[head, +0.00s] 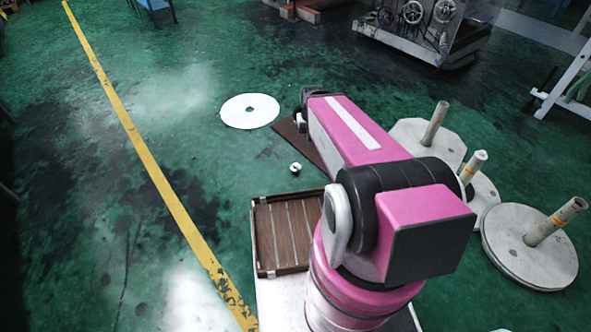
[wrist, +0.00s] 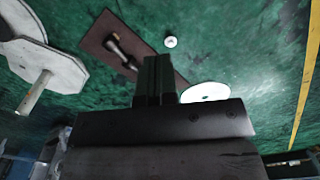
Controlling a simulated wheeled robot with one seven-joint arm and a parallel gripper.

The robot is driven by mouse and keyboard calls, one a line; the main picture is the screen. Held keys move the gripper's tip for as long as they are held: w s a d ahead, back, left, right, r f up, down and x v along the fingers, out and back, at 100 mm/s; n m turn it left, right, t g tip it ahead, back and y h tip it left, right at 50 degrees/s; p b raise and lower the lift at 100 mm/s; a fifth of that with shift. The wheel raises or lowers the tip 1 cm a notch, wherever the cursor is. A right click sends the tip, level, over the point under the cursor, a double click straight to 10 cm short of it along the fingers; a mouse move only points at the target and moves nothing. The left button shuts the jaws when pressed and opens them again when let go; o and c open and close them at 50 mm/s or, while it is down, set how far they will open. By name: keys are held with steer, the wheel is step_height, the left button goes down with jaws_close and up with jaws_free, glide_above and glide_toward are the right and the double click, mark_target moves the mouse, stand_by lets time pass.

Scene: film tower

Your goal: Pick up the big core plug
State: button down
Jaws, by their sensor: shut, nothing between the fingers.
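A small white round piece with a dark centre (head: 295,168) lies on the green floor in the head view, and it also shows in the wrist view (wrist: 170,42). It looks like a core plug; I cannot tell its size class. A dark and grey rod-like object (wrist: 122,52) lies on a brown mat (wrist: 98,30) in the wrist view; I cannot tell exactly what it is. My gripper (wrist: 157,62) is shut and empty in the wrist view, pointing over the mat, with the white piece just beyond its fingertips in the picture. In the head view my arm hides most of the gripper.
A flat white disc (head: 250,111) lies on the floor. A brown slatted tray (head: 262,240) sits close in front of me. Round and angular bases with upright posts (head: 530,247) stand at right. The floor left of a yellow line (head: 150,165) is clear.

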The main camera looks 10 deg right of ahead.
steer(key=c, duration=1.3)
jaws_free()
steer(key=shift+w+f, duration=0.1)
steer(key=shift+w, duration=0.1)
steer(key=o, duration=1.1)
steer(key=shift+n, duration=0.9)
steer(key=w+f, duration=0.1)
steer(key=w, duration=0.1)
steer(key=w+f, duration=0.2)
steer(key=shift+o, duration=0.7)
steer(key=w+f+n, duration=0.7)
steer(key=w+f, duration=0.5)
steer(key=f, duration=0.1)
steer(key=shift+w+d+y, duration=0.15)
steer(key=shift+w+y, duration=0.15)
steer(key=shift+w, duration=0.1)
steer(key=n, duration=1.2)
glide_toward(296, 165)
steer(key=shift+d+f+y, duration=0.3)
steer(key=shift+f+y, duration=0.05)
steer(key=shift+y, duration=0.05)
steer(key=shift+w+f+n, duration=0.1)
steer(key=shift+f+n, duration=0.4)
steer(key=shift+f, duration=0.15)
steer(key=shift+a+f, duration=0.25)
steer(key=shift+f, duration=1.4)
steer(key=shift+a+f, duration=0.2)
steer(key=shift+f, duration=1.5)
steer(key=shift+a+f, duration=0.25)
steer(key=shift+f, duration=1.4)
